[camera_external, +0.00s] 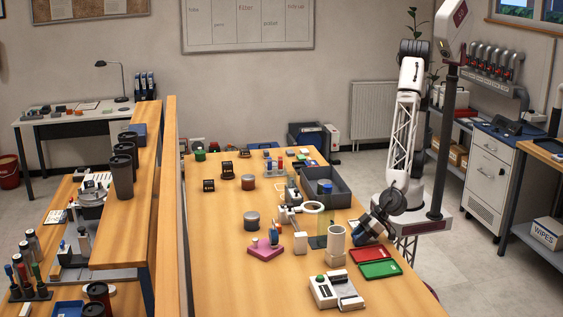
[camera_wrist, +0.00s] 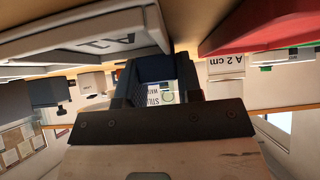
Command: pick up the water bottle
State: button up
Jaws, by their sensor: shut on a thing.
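The water bottle's label (camera_wrist: 162,94), with "STILL WATER" lettering partly readable, shows between the dark fingers of my gripper (camera_wrist: 157,78) in the wrist view. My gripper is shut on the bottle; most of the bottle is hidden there. In the external view my gripper (camera_external: 364,229) is low over the right side of the table, its fingertips partly hidden behind a beige cylinder (camera_external: 336,241). A clear greenish upright shape with a blue top (camera_external: 325,213), which looks like the bottle, stands left of it. I cannot tell whether its base touches the table.
A red tray (camera_external: 364,253) and a green tray (camera_external: 380,269) lie close to my gripper. A grey bin (camera_external: 340,196) stands behind. A white device (camera_external: 335,291) is in front, and a pink block (camera_external: 265,251) to the left. The table's left front is clear.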

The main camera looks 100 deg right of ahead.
notch_tip(320, 180, up, 10)
jog(key=shift+r, duration=0.15)
dwell(0.6)
dwell(0.5)
jog(key=w+d, duration=1.1)
jog(key=w+d+r, duration=0.1)
jog(key=w+d, duration=0.4)
jog(key=d, duration=0.1)
jog(key=shift+w+d+r, duration=0.1)
jog(key=shift+w, duration=0.2)
jog(key=w+d+r, duration=0.2)
jog(key=w+d, duration=0.4)
jog(key=d, duration=0.7)
jog(key=w+d+r, duration=0.3)
jog(key=w+d, duration=0.4)
jog(key=d, duration=0.6)
jog(key=w+d+r, duration=0.2)
jog(key=w+d, duration=0.5)
jog(key=d, duration=0.5)
jog(key=shift+d+r, duration=0.4)
jog(key=shift+r, duration=0.15)
